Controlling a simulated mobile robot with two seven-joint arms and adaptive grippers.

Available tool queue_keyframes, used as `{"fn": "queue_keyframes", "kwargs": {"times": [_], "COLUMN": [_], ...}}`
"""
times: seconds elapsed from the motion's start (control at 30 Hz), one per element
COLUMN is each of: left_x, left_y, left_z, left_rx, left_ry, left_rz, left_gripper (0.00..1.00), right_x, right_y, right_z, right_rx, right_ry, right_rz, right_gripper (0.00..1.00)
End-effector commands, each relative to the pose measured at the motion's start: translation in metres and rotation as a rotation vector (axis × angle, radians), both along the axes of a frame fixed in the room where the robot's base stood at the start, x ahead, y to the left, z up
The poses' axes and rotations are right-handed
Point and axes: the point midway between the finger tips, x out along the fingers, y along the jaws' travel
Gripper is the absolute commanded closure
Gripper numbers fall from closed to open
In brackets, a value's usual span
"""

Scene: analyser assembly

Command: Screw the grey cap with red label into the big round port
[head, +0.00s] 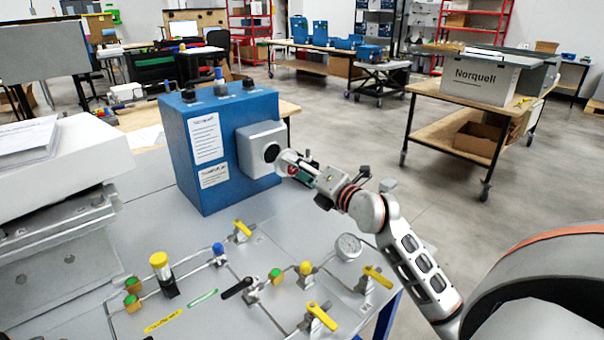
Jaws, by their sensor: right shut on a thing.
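The big round port (271,152) is a dark round opening on the grey housing (255,136), on the right side of the blue analyser box (190,158). My right gripper (284,162) is right in front of the port, with its arm coming in from the right. It is shut on the grey cap with red label (292,170), of which only a small grey and red patch shows between the fingers. The fingers hide most of the cap, and I cannot tell whether it touches the port. My left gripper is not in view.
Below the box, a grey panel (225,255) carries thin pipes, yellow-handled valves (320,316), a black-handled valve (237,288) and a round gauge (348,246). A white and grey machine (60,190) stands at left. A wheeled cart with a Norquell box (482,78) stands back right.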

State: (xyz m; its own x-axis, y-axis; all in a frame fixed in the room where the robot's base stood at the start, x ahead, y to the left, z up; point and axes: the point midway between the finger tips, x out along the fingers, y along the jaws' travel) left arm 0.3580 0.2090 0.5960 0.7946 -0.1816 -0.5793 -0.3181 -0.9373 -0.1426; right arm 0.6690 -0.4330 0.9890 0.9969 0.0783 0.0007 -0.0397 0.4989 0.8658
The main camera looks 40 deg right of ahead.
Motion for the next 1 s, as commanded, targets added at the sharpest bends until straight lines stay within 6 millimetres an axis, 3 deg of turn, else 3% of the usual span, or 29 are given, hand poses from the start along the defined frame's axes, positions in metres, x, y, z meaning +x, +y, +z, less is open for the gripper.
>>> {"fn": "queue_keyframes", "kwargs": {"times": [0.4, 0.6, 1.0], "left_x": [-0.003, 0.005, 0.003], "left_y": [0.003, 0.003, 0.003], "left_z": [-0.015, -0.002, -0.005], "left_rx": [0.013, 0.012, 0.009], "left_ry": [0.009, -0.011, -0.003], "left_rz": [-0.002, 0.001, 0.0], "left_gripper": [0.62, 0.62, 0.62], "right_x": [0.034, 0.039, 0.04], "right_y": [0.002, 0.003, 0.003], "right_z": [-0.002, 0.004, 0.002], "right_rx": [-0.002, 0.001, 0.0], "right_ry": [0.001, -0.005, -0.003], "right_rz": [-0.001, -0.001, -0.001], "right_gripper": [0.86, 0.86, 0.86]}}
